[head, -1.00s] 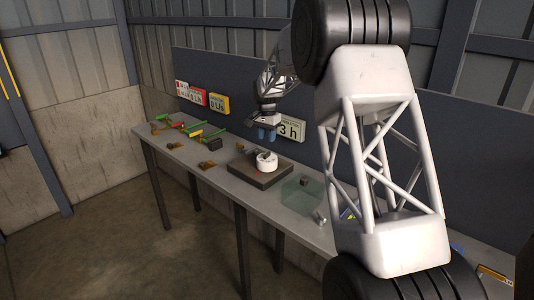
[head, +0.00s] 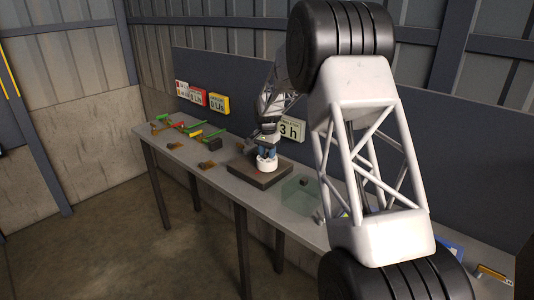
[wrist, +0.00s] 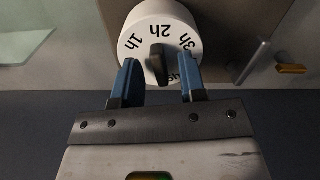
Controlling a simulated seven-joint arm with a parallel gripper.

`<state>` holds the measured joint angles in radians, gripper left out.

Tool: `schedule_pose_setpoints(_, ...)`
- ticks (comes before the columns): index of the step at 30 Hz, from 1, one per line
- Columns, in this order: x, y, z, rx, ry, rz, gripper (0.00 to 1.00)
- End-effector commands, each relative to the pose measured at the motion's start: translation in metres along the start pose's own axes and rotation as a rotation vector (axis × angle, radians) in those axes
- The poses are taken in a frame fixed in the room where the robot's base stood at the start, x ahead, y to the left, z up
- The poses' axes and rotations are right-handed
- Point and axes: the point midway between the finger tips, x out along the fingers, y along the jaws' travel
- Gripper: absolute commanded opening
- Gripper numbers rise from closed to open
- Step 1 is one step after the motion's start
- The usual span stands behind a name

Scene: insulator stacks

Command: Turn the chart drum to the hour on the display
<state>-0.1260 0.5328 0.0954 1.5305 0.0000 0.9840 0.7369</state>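The chart drum (head: 267,164) is a white round drum on a dark square base (head: 262,177) on the bench. In the wrist view the drum (wrist: 176,14) shows black hour marks, with 1h, 2h and 3h readable and another mark partly hidden. A dark knob (wrist: 158,65) stands on its face. My gripper (head: 266,152) is right over the drum. In the wrist view my gripper (wrist: 158,80) has its two blue fingers apart, one either side of the knob, with gaps visible. The display (head: 291,129) on the back panel reads 3 h.
A clear greenish box (head: 300,195) stands right of the base. Red, green and yellow valve handles (head: 190,130) lie along the bench to the left, with a dark block (head: 214,144) nearer. Other signs (head: 218,103) hang on the panel.

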Motion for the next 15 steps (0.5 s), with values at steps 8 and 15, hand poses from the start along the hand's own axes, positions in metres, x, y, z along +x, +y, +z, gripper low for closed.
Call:
schedule_pose_setpoints(8,0.0017,-0.0001,-0.0001,0.0,0.001,-0.001,0.38)
schedule_pose_setpoints(15,0.0016,-0.0001,-0.0001,0.0,0.001,-0.001,0.11)
